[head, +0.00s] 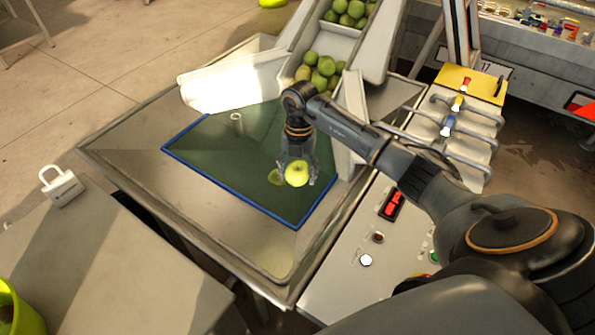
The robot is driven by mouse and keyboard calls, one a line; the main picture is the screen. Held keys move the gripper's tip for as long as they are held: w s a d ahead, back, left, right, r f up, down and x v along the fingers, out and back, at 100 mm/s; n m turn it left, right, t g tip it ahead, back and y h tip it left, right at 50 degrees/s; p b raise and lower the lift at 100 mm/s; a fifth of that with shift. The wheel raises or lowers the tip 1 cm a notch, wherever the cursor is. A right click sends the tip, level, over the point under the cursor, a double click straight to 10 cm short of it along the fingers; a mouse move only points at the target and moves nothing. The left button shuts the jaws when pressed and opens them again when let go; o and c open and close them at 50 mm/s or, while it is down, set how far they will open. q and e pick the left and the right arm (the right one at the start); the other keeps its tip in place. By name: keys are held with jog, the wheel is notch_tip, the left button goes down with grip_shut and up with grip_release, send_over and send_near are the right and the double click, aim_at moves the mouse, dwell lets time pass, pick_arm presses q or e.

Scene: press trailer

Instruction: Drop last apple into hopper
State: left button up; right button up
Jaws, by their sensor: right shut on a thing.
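My right gripper (297,182) is shut on a yellow-green apple (297,173). It holds the apple over the dark green, blue-edged panel (215,158) in the wide metal hopper tray (130,150). A round yellow-green patch shows on the panel just left of the held apple; I cannot tell whether it is a reflection or another apple. Several green apples (318,70) lie in the sloping white chute (375,50) behind the tray. My left gripper does not show.
A control panel (345,262) with a red display and buttons stands right of the tray. A yellow-topped valve block (468,84) is at the right. A white padlock-shaped object (62,187) sits on the grey surface at left. A yellow-green container (15,310) is at lower left.

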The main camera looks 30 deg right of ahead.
jog(key=shift+r, duration=0.1)
jog(key=o, duration=1.3)
jog(key=r, duration=0.8)
jog(key=w+d+r, duration=0.1)
jog(key=r, duration=0.3)
jog(key=shift+f, duration=0.1)
